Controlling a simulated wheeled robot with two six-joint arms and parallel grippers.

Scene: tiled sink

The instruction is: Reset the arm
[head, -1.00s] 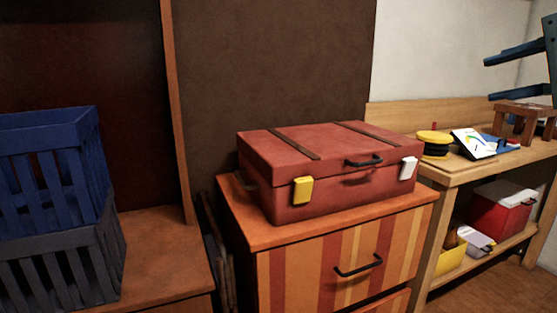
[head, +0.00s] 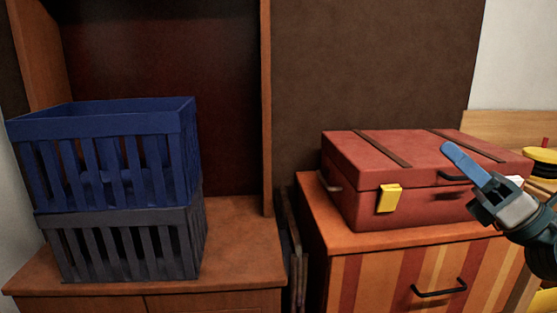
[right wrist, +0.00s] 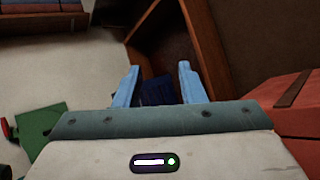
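My right gripper (head: 465,164) shows at the right edge of the head view, in front of the closed red suitcase. Its blue finger points up and to the left. In the right wrist view its two blue fingers (right wrist: 157,84) stand apart with nothing held between them. The right arm comes in from the right edge, and most of it is out of the picture. My left gripper is not in view.
The red suitcase (head: 365,170) with a yellow latch lies on a striped drawer cabinet (head: 370,285). A blue crate (head: 100,112) stands on a grey crate (head: 125,217) on a wooden cabinet (head: 243,240) at the left. Bare cabinet top lies right of the crates.

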